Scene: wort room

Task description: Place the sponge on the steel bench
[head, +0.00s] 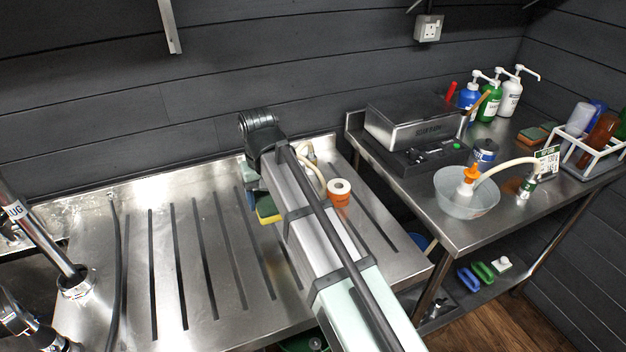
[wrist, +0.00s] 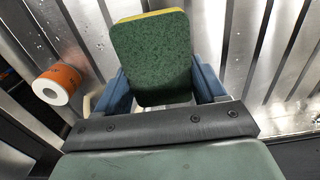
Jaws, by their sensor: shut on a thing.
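The sponge (head: 268,212), yellow with a green scouring face, is over the slotted steel drainboard (head: 170,230) in the head view. My gripper (head: 257,190) is shut on it, partly hidden by my arm. In the wrist view the green face of the sponge (wrist: 150,55) shows between the blue fingers of my gripper (wrist: 165,85). I cannot tell whether the sponge touches the drainboard. The steel bench (head: 455,228) stands to the right, apart from the drainboard.
An orange tape roll (head: 339,193) is on the drainboard right of my arm. The bench carries a steel device (head: 412,125), a clear bowl (head: 466,198) with a hose, pump bottles (head: 490,102), a white rack (head: 585,160) and other sponges (head: 532,135). Its front-left corner is clear.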

